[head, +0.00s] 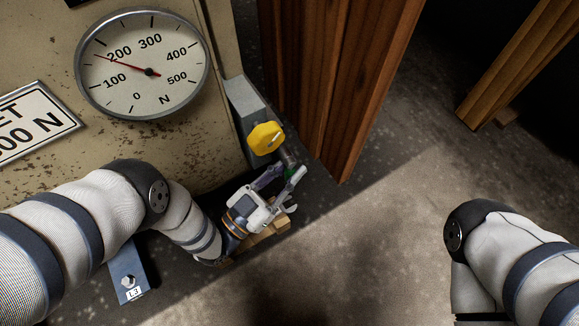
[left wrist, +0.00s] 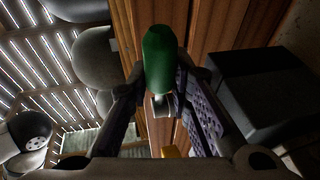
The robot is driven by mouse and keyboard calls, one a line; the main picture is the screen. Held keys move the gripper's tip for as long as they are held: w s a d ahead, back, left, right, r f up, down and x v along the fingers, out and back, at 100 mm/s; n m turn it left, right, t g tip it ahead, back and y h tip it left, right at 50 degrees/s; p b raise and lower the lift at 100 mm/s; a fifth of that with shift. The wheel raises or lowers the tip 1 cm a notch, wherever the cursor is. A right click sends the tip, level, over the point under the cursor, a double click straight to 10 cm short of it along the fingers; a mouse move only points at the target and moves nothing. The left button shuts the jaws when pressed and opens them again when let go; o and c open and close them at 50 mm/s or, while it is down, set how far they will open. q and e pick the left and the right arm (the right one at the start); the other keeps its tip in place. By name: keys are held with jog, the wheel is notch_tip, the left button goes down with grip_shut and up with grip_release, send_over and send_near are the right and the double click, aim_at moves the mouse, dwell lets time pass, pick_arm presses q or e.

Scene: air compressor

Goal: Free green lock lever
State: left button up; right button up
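The green lock lever (left wrist: 158,60) shows in the left wrist view as a rounded green handle, upright in the picture, between my left gripper's fingers. My left gripper (head: 283,178) is open around the lever, with one finger on each side. In the left wrist view the gripper (left wrist: 160,85) shows narrow gaps beside the green handle; I cannot tell whether either finger touches it. My right gripper is out of view; only my right arm shows.
A yellow knob (head: 266,138) on a grey box sits just above the gripper. A round gauge (head: 142,64) is on the worn panel at left. Wooden boards (head: 335,80) stand close behind the lever. Floor at right is clear.

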pick_arm(q)
jog(key=o, duration=0.4)
jog(key=shift+c, duration=0.2)
jog(key=v, duration=1.2)
jog(key=shift+d, duration=0.1)
